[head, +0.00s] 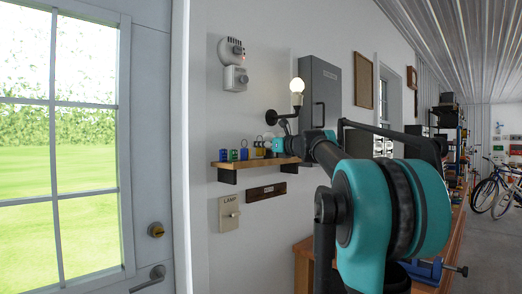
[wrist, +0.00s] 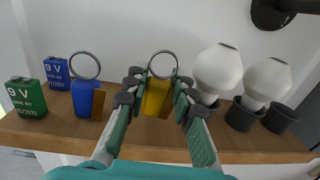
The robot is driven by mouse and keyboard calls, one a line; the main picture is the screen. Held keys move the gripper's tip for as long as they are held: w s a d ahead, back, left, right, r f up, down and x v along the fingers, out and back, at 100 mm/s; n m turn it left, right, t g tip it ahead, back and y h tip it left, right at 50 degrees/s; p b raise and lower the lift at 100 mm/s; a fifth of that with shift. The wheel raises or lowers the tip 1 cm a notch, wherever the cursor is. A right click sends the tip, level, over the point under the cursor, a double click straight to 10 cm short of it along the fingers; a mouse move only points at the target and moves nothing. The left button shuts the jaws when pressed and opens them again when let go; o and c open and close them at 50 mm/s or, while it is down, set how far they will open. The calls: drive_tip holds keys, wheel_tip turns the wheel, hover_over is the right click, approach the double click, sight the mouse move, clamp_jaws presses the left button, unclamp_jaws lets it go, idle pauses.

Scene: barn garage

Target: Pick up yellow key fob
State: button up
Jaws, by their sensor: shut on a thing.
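The yellow key fob (wrist: 156,98) has a metal ring on top and stands upright at the wooden shelf (wrist: 240,146) in the wrist view. My gripper (wrist: 160,92) has its two green-padded fingers on either side of the fob and is shut on it. I cannot tell whether the fob's base still touches the shelf. In the head view the yellow fob (head: 259,149) shows small on the wall shelf (head: 232,161), with my arm reaching to it from the right.
Left of the fob are a blue key fob (wrist: 87,98) with a ring, a blue 9 V battery (wrist: 57,73) and a green one (wrist: 25,97). White bulbs (wrist: 217,70) in dark sockets stand close on the right. A wall lamp (head: 297,87) is above the shelf.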

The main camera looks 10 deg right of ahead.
wheel_tip(320, 180, up, 18)
drive_tip(key=shift+r, duration=0.25)
idle(0.8)
